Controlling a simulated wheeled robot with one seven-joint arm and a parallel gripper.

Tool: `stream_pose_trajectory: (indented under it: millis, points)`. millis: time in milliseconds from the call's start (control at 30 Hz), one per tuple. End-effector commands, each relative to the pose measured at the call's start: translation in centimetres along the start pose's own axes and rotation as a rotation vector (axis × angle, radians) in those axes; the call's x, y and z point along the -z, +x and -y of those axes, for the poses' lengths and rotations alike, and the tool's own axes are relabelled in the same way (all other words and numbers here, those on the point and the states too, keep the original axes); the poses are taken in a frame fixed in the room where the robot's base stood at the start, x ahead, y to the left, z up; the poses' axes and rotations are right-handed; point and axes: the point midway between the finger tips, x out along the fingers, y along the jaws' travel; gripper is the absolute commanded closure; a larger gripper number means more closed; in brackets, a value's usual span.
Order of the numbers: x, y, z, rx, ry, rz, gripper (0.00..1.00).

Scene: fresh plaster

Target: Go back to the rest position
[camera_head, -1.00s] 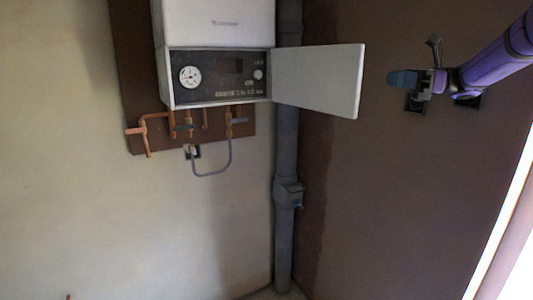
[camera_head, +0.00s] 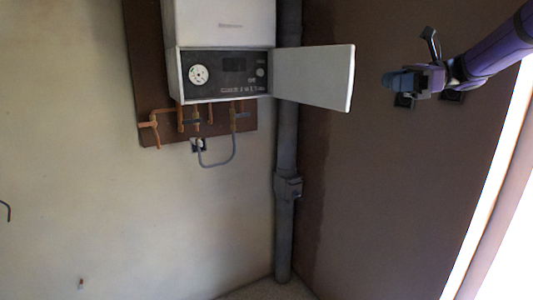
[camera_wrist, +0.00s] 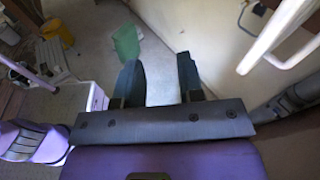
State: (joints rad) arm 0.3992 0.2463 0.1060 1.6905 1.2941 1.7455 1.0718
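My gripper (camera_head: 388,82) is at the upper right in the head view, held out in front of the brown wall on the purple arm. In the wrist view its two dark fingers stand apart with nothing between them, so my gripper (camera_wrist: 160,82) is open and empty. The white boiler (camera_head: 222,22) hangs on the wall, left of the gripper and well apart from it. Its front flap (camera_head: 313,78) stands open to the right, showing the dark control panel (camera_head: 232,66) with a round gauge.
Copper pipes (camera_head: 155,126) and a grey hose (camera_head: 219,165) hang below the boiler. A grey vertical pipe (camera_head: 286,225) runs down the corner. A bright opening (camera_head: 505,240) is at the right.

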Motion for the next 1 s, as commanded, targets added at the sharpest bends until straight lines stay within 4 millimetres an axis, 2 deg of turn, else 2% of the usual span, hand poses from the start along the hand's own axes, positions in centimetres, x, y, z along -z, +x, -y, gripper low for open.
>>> stream_pose_trajectory:
  millis: [267, 533, 767, 1000]
  points:
    - [0.0, 3.1, -4.9, -0.036, -0.14, -0.204, 0.65]
    - [1.6, 5.8, -13.7, -0.147, -0.433, -0.545, 0.65]
    - [4.0, 5.7, -21.3, -0.302, -0.74, -0.825, 0.65]
    - [6.9, 4.0, -28.2, -0.52, -1.088, -1.083, 0.65]
